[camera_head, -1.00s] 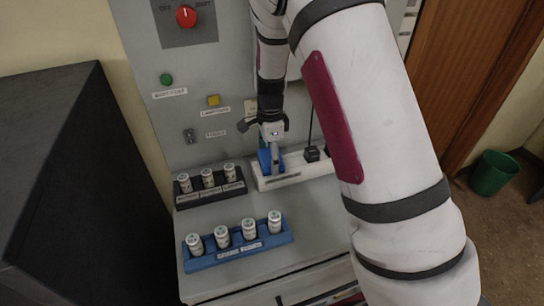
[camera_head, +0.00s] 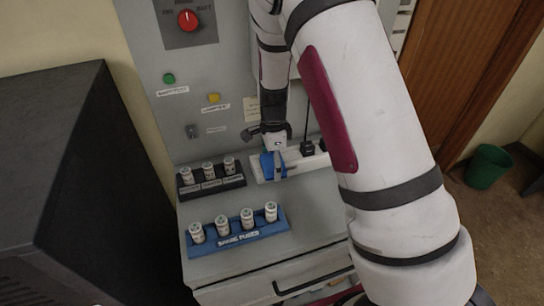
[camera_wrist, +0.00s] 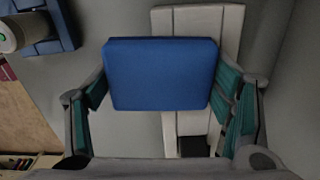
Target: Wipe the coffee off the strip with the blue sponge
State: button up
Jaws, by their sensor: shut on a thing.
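The blue sponge (camera_head: 267,164) is held in my gripper (camera_head: 277,153), low at the left part of the white power strip (camera_head: 310,162). In the wrist view the sponge (camera_wrist: 160,75) fills the space between the two fingers, which are shut on its sides. The strip (camera_wrist: 226,30) runs behind the sponge and shows above and below it. I cannot tell whether the sponge touches the strip. I see no clear coffee on the strip's visible parts; the sponge hides some of it.
A black plug (camera_head: 307,148) stands in the strip, with a cord rising from it. A dark rack (camera_head: 213,187) with fuses is left of the strip. A blue fuse rack (camera_head: 240,238) stands in front. The counter right of that rack is clear.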

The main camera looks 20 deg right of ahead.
jog(key=shift+s+f, duration=0.15)
jog(key=shift+s, duration=0.05)
jog(key=shift+w+r, duration=0.1)
jog(key=shift+r, duration=0.4)
jog(key=shift+w+r+p, duration=0.1)
jog(key=shift+r+p, duration=0.65)
jog(key=shift+r, duration=1.9)
jog(key=shift+r+p, duration=0.35)
jog(key=shift+r, duration=1.2)
jog(key=shift+f, duration=0.1)
jog(key=shift+f+b, duration=0.55)
jog(key=shift+f, duration=3)
jog(key=shift+f, duration=0.95)
